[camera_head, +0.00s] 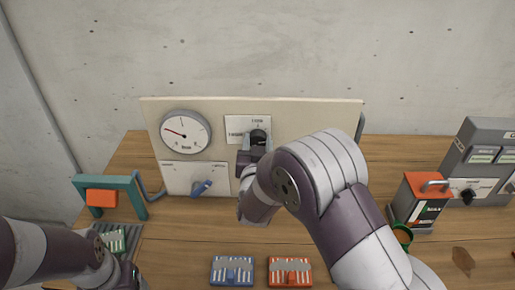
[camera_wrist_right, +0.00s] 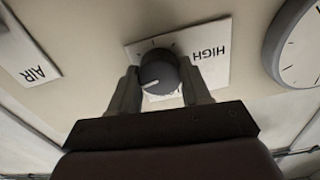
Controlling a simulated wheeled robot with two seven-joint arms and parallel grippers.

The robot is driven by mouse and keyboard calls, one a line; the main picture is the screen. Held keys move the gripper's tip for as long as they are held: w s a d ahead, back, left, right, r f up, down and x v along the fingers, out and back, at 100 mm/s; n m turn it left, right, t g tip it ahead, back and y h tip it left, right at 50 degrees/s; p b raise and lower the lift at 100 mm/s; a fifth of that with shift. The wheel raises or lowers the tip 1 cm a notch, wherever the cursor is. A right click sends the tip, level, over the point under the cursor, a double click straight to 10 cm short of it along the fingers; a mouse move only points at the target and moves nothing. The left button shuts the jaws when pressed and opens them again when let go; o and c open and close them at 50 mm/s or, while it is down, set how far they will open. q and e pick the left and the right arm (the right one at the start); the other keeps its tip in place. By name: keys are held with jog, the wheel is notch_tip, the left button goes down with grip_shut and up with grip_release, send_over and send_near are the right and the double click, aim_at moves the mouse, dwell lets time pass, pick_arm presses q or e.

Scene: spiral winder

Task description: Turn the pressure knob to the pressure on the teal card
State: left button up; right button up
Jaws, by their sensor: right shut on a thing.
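The black pressure knob (camera_head: 258,136) sits on a white plate on the upright panel. It also shows in the right wrist view (camera_wrist_right: 158,72), with a white pointer line toward the lower left; the plate reads HIGH on the right side there. My right gripper (camera_wrist_right: 158,88) is shut on the knob, a finger on each side. In the head view my right wrist partly covers it. The round gauge (camera_head: 185,131) has a red needle pointing left and slightly up. A green-teal card (camera_head: 114,241) lies in a holder at lower left; its print is unreadable. My left gripper (camera_head: 130,277) is at the lower left edge, its jaws unclear.
A blue lever (camera_head: 201,188) sits on a plate below the gauge. A teal frame with an orange block (camera_head: 102,197) stands left; a red-topped box (camera_head: 421,203) and grey device (camera_head: 483,163) stand right.

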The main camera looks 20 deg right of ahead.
jog(key=shift+f+m+b, duration=0.1)
jog(key=shift+m+b, duration=6.8)
jog(key=shift+b, duration=1.5)
jog(key=o, duration=1.1)
jog(key=shift+c, duration=0.2)
jog(key=v, duration=1.3)
